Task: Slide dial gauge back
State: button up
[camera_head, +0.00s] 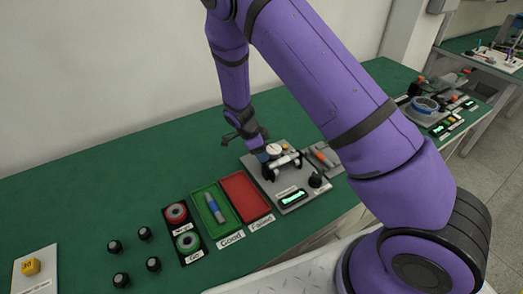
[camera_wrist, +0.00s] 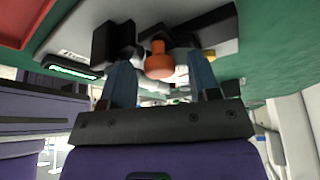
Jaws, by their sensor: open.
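The dial gauge (camera_head: 274,149), with a round white face, sits on the grey test fixture (camera_head: 300,176) on the green bench. My gripper (camera_head: 262,152) is at the left side of the gauge, low over the fixture, and partly hidden by its parts. In the wrist view my gripper (camera_wrist: 162,78) is open, its two bluish fingers apart. An orange knob (camera_wrist: 159,62) shows between the fingers, with dark blocks of the fixture behind it. I cannot tell whether a finger touches the knob.
A lit green display (camera_head: 292,198) and a black knob (camera_head: 315,180) are at the fixture's front. The back left bench is clear.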

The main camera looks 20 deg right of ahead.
jog(key=shift+c, duration=0.2)
grip_shut()
jog(key=shift+w+a, duration=0.2)
jog(key=shift+w, duration=0.65)
jog(key=shift+w+a, duration=0.15)
jog(key=shift+w, duration=0.65)
jog(key=shift+o, duration=0.2)
grip_release()
jog(key=v, duration=1)
jog(key=shift+a+r, duration=0.2)
jog(key=shift+r, duration=0.2)
jog(key=shift+w, duration=0.1)
